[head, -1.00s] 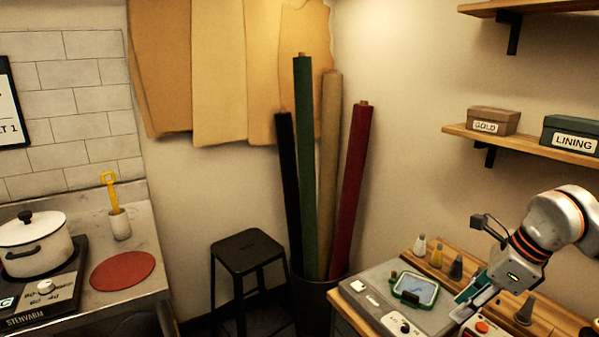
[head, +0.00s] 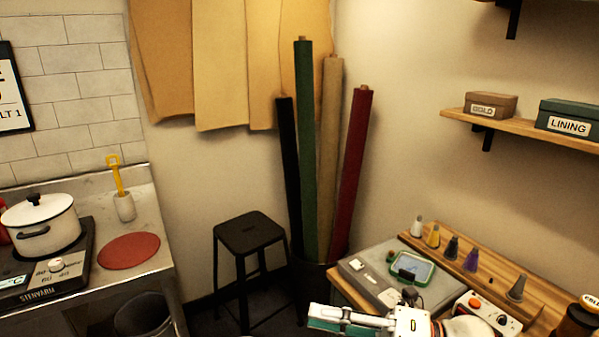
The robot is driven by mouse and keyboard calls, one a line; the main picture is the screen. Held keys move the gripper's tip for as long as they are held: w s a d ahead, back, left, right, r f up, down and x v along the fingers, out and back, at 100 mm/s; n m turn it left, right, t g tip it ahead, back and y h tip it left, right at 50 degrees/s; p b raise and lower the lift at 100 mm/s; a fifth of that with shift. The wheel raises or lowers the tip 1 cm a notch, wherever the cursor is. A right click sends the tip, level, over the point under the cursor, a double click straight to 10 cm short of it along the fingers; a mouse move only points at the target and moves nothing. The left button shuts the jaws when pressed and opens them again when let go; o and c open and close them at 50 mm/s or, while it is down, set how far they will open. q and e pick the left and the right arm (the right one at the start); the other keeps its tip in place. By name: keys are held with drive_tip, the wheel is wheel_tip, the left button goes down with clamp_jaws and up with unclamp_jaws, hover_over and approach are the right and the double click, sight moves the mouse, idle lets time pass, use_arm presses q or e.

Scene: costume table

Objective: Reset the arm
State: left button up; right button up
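My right gripper (head: 322,319) is at the bottom of the head view, in front of the costume table's near left corner. Its fingers point left, with teal pads showing. The fingers lie close together in this view, and I cannot tell whether they are open or shut. I see nothing held in it. My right arm comes in from the lower edge, folded across the front of the table. My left gripper is not in view.
A grey machine with a green-framed panel (head: 412,269) and a control box (head: 487,312) stand on the table. A black stool (head: 249,236), fabric rolls (head: 304,150) and a counter with a pot (head: 42,227) are left.

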drive_tip(key=w+d+f+m+t+h, duration=0.2)
drive_tip(key=d+f+m+t+h, duration=0.35)
drive_tip(key=m, duration=0.55)
drive_tip(key=w+d+f+m+t+h, duration=0.1)
drive_tip(key=d+f+m+t+h, duration=0.25)
drive_tip(key=f+m+t, duration=0.6)
drive_tip(key=s+d+f+m+g+h, duration=0.3)
drive_tip(key=s+f+m, duration=0.3)
drive_tip(key=f, duration=0.3)
drive_tip(key=s+d+f+m+g+h, duration=0.3)
drive_tip(key=s+f+m+g, duration=0.2)
drive_tip(key=f, duration=0.5)
drive_tip(key=s+m, duration=0.2)
drive_tip(key=s, duration=0.1)
drive_tip(key=shift+s+d+f+h, duration=0.3)
drive_tip(key=shift+s+d+h, duration=0.1)
